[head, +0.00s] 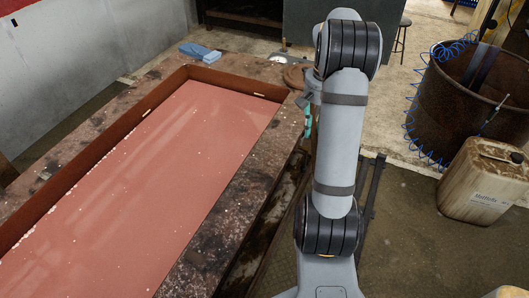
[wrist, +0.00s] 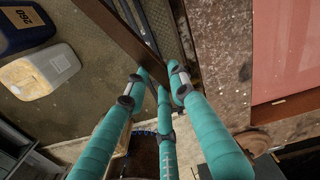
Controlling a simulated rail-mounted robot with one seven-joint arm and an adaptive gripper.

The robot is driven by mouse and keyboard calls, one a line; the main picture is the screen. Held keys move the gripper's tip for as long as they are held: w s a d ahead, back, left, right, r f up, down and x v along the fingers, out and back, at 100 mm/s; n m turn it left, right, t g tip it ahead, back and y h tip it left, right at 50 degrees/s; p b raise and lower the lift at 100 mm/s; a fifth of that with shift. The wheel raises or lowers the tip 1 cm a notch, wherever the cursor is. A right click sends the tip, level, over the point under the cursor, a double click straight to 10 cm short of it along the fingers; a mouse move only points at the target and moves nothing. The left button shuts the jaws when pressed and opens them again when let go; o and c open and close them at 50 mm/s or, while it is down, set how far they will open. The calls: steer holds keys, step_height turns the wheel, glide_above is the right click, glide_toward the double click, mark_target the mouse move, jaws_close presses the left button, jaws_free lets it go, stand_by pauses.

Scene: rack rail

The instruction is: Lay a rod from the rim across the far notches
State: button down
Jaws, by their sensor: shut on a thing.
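My gripper (head: 309,120) is mostly hidden behind my arm in the head view, by the right edge of the bench. In the wrist view its teal-wrapped fingers (wrist: 158,76) are close together at the tips. A dark brown bar (wrist: 122,32), apparently the rod, runs from the top left to the fingertips, and the gripper seems shut on it. Its far end is out of frame. The tray's brown rim (head: 110,127) surrounds a pink bed (head: 150,170). Small pale marks, perhaps notches, show on the left rim (head: 147,112) and far rim (head: 258,94).
A blue cloth (head: 198,51) and a round brown object (head: 294,76) lie on the bench's far end. A rusty drum (head: 455,100) with blue hose and a pale jerrycan (head: 488,180) stand at right. The space above the pink bed is clear.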

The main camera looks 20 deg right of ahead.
steer(key=p, duration=0.3)
glide_above(279, 152)
step_height(279, 152, down, 7)
steer(key=shift+s+r, duration=0.1)
step_height(279, 152, down, 4)
steer(key=shift+r+p, duration=0.1)
steer(key=shift+p, duration=0.6)
steer(key=shift+f, duration=0.2)
steer(key=shift+f+b, duration=0.2)
steer(key=shift+b, duration=0.1)
steer(key=c, duration=1.6)
jaws_free()
steer(key=shift+r, duration=0.1)
steer(key=shift+o, duration=0.7)
